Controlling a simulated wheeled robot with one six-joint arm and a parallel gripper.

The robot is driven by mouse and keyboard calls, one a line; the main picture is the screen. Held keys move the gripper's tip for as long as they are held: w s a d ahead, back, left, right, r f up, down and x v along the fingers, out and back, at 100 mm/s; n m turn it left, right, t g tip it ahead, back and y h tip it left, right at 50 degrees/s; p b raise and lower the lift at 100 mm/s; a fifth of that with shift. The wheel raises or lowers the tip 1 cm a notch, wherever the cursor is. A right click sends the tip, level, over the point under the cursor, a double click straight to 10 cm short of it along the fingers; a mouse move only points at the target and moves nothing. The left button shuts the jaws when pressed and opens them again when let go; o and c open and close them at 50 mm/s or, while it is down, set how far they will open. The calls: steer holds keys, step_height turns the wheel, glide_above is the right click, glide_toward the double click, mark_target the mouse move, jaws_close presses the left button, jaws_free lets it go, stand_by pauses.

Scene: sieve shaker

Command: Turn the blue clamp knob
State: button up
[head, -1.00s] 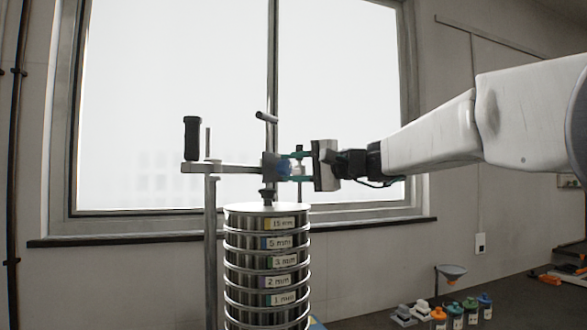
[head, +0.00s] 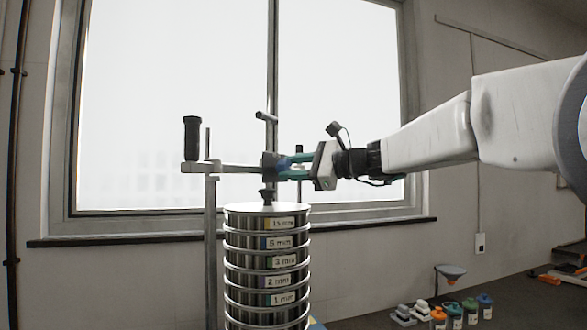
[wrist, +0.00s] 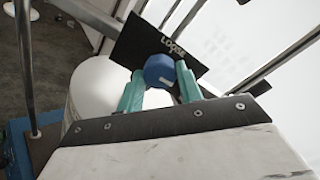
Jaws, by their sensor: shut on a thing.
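The blue clamp knob (wrist: 160,70) sits between the two teal fingers of my gripper (wrist: 158,86) in the wrist view. The fingers are shut on its sides. A dark plate (wrist: 125,50) behind the knob carries the word "LOOSE". In the head view my gripper (head: 288,167) reaches in from the right to the clamp bar (head: 230,168), and its fingers partly hide the knob (head: 283,163). The clamp bar lies above the sieve stack (head: 267,265), with a dark screw foot (head: 267,195) at the lid.
The stack's rings are labelled in millimetres. A post (head: 210,245) stands left of it, with a black handle (head: 191,138) above. A window is behind.

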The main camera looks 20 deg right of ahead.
steer(key=shift+m, duration=0.4)
steer(key=o, duration=1)
steer(key=v, duration=0.7)
steer(key=shift+s+d, duration=0.3)
